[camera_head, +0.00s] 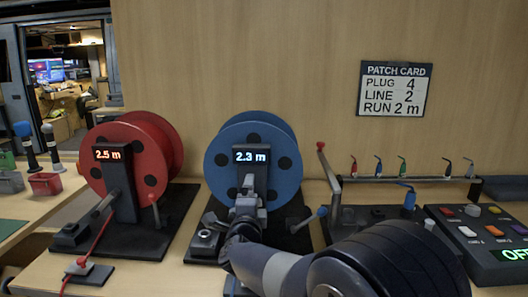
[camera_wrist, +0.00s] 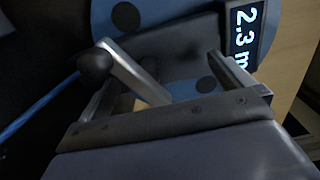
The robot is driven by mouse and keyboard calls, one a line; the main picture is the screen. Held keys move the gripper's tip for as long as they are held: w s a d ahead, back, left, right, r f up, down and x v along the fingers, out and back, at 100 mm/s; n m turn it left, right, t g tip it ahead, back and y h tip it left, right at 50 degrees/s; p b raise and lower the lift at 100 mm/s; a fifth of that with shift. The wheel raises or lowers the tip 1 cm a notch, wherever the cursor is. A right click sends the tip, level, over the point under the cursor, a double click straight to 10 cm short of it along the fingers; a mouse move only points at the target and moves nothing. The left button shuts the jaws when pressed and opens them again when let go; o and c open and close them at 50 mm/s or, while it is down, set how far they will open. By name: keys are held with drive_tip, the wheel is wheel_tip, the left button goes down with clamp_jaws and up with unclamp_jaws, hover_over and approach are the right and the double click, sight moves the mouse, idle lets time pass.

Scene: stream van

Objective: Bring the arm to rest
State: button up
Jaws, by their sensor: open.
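My gripper (camera_head: 249,190) is in front of the blue cable reel (camera_head: 222,140), just below its display reading 2.3 m (camera_head: 251,157). My arm reaches up to it from the bottom right. In the wrist view the two fingers of my gripper (camera_wrist: 158,72) stand apart. A metal lever with a dark round knob (camera_wrist: 95,64) shows at the gap between them, and I cannot tell whether it touches a finger. The blue reel (camera_wrist: 190,90) shows behind the gripper, with its display (camera_wrist: 243,35) at the upper right.
A red reel (camera_head: 122,165) reading 2.5 m stands left. Right are a red-tipped lever (camera_head: 329,170), a rack (camera_head: 405,179) of coloured plugs and a button panel (camera_head: 485,240). A patch card (camera_head: 394,89) hangs on the wall. Open space lies above the reels.

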drive_tip(key=shift+d+m+b, duration=0.15)
drive_tip(key=shift+m+b, duration=0.25)
drive_tip(key=shift+m, duration=0.8)
drive_tip(key=shift+d, duration=0.15)
